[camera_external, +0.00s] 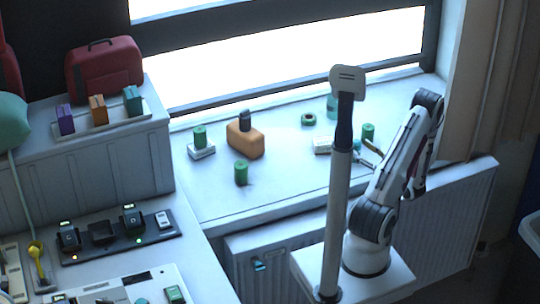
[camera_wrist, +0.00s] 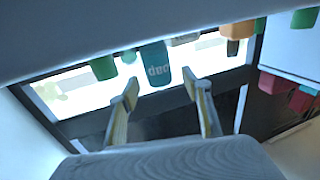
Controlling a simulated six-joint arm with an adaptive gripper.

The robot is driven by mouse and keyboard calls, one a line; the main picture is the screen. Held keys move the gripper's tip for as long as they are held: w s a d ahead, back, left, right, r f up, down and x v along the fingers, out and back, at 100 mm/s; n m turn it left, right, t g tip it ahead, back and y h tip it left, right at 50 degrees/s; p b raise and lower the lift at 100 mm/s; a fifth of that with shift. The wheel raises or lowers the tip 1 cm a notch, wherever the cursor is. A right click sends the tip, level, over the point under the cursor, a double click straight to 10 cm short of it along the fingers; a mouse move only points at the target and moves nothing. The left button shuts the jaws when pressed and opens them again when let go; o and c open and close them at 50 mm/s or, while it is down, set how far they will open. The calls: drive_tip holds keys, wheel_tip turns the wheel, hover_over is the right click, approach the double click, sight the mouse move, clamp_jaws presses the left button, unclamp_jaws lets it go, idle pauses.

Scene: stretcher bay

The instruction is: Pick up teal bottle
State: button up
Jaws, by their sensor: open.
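The teal bottle (camera_external: 333,107) stands at the back of the white sill, near the window and partly behind the upright pole. In the wrist view the picture is upside down, and the teal bottle (camera_wrist: 155,62) with pale lettering hangs from the top edge, just beyond and between the fingertips. My gripper (camera_wrist: 162,90) is open and empty, its two fingers spread on either side of the bottle's line and apart from it. In the external view my arm hides most of the gripper.
A green can (camera_external: 368,131) stands close to the bottle's right; it also shows in the wrist view (camera_wrist: 104,68). A white block (camera_external: 322,145), a green ring (camera_external: 308,119) and an orange container (camera_external: 245,139) stand left. The pole (camera_external: 338,200) rises in front.

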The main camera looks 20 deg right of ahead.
sight(360, 147)
drive_tip(key=shift+w+a+r, duration=0.1)
drive_tip(key=shift+w+r, duration=0.1)
drive_tip(key=shift+w, duration=0.3)
drive_tip(key=shift+x, duration=1.2)
drive_tip(key=c, duration=1.2)
